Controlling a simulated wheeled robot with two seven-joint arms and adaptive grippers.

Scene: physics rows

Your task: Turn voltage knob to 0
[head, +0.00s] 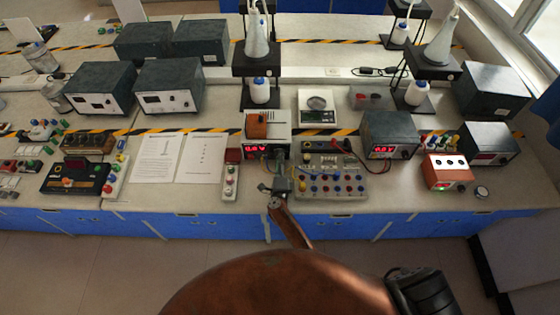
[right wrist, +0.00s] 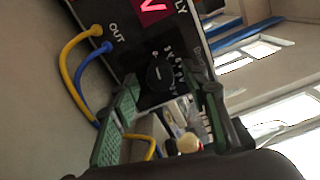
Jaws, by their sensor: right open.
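The power supply (head: 280,132) is a pale box with a lit red display (head: 257,150) on its front, at the middle of the bench in the head view. In the right wrist view its dark front panel (right wrist: 122,62) shows a round black voltage knob (right wrist: 160,76) with a white mark and a printed scale. My right gripper (head: 279,186) is just in front of the supply. In the right wrist view its open fingers (right wrist: 170,90) stand to either side of the knob; I cannot tell whether they touch it. The knob is hidden in the head view. My left gripper is out of view.
A circuit board with coloured terminals (head: 327,184) stands close to the right. A small red-and-white button box (head: 231,175) and paper sheets (head: 182,157) lie to the left. Yellow (right wrist: 75,50) and blue (right wrist: 82,70) leads plug into the supply. An orange device (head: 257,124) sits on top.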

